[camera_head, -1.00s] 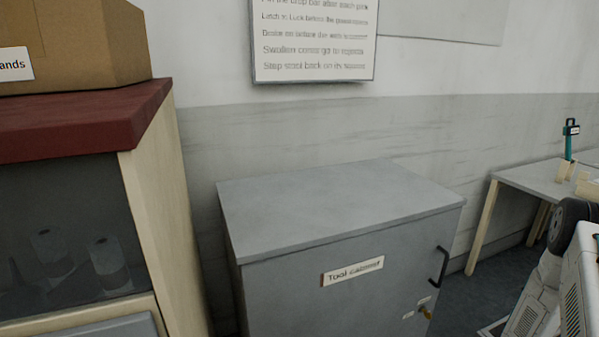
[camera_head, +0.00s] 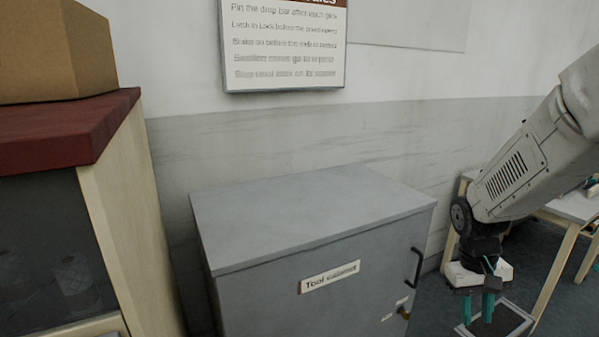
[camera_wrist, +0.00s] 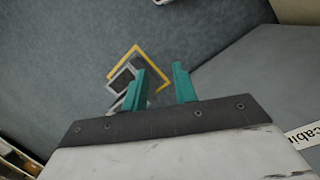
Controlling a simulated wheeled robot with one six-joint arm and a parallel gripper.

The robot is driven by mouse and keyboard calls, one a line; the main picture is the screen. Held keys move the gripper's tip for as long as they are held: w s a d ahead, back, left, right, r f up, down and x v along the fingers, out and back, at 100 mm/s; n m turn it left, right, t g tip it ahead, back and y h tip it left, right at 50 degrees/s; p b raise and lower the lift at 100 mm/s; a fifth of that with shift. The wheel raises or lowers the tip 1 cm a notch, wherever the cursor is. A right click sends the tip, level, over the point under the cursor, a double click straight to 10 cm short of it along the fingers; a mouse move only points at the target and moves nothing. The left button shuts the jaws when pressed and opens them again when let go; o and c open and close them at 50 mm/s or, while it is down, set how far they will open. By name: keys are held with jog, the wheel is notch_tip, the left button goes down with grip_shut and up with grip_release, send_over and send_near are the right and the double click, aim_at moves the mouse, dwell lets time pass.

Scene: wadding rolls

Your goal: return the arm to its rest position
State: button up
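My gripper (camera_head: 478,306) hangs at the right of the head view, pointing down, beside the right side of the grey tool cabinet (camera_head: 310,215). In the wrist view its two teal fingers (camera_wrist: 160,88) stand apart with nothing between them. Below them is the dark floor with a yellow and white marked shape (camera_wrist: 140,75). My arm reaches in from the right edge of the head view.
A wooden cabinet with a dark red top (camera_head: 60,130) and a cardboard box (camera_head: 55,50) stands at the left. A light table (camera_head: 572,206) is at the right behind my arm. A rules sign (camera_head: 285,45) hangs on the wall. The tool cabinet's top is bare.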

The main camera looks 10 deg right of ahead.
jog(key=s+a+r+n+t+y, duration=0.1)
jog(key=s+a+r+n+t, duration=0.1)
jog(key=s+a+r, duration=1.2)
jog(key=shift+a+r+t, duration=0.2)
jog(key=shift+r+t, duration=0.35)
jog(key=shift+t, duration=0.35)
